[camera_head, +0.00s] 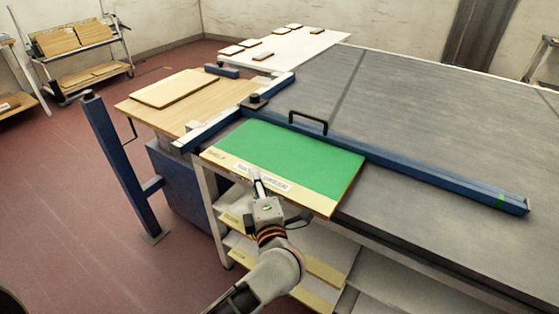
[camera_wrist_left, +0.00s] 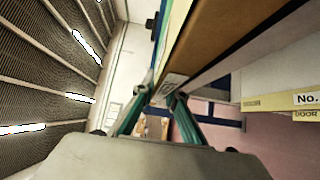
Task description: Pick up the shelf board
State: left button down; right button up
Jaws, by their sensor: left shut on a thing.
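The shelf board (camera_head: 290,155) is a flat panel with a green top, a pale front strip and a paper label. It lies level at the near edge of the grey table, above the lower shelves. My left gripper (camera_head: 258,188) is shut on the board's front edge near its label. In the left wrist view the fingers (camera_wrist_left: 160,97) close on the edge of the board, whose brown underside (camera_wrist_left: 225,35) shows. Whether the board is lifted clear of its support, I cannot tell. My right gripper is not in view.
A blue fence rail (camera_head: 430,175) with a black handle (camera_head: 308,122) runs behind the board. A wooden side table (camera_head: 215,95) carries a loose panel (camera_head: 175,88). A blue post (camera_head: 122,165) stands at the left. Lower shelves (camera_head: 290,260) hold more boards. The red floor at left is open.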

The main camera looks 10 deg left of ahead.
pick_arm(q)
jog(key=shift+r, duration=0.2)
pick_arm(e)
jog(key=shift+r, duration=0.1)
pick_arm(q)
jog(key=shift+r+p, duration=0.55)
notch_tip(320, 180, up, 6)
jog(key=p, duration=0.6)
notch_tip(320, 180, up, 3)
jog(key=shift+f+p, duration=0.2)
jog(key=shift+p, duration=0.8)
notch_tip(320, 180, up, 10)
jog(key=shift+b, duration=0.3)
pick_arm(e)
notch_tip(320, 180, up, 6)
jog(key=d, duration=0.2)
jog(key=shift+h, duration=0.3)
pick_arm(q)
jog(key=shift+r, duration=0.1)
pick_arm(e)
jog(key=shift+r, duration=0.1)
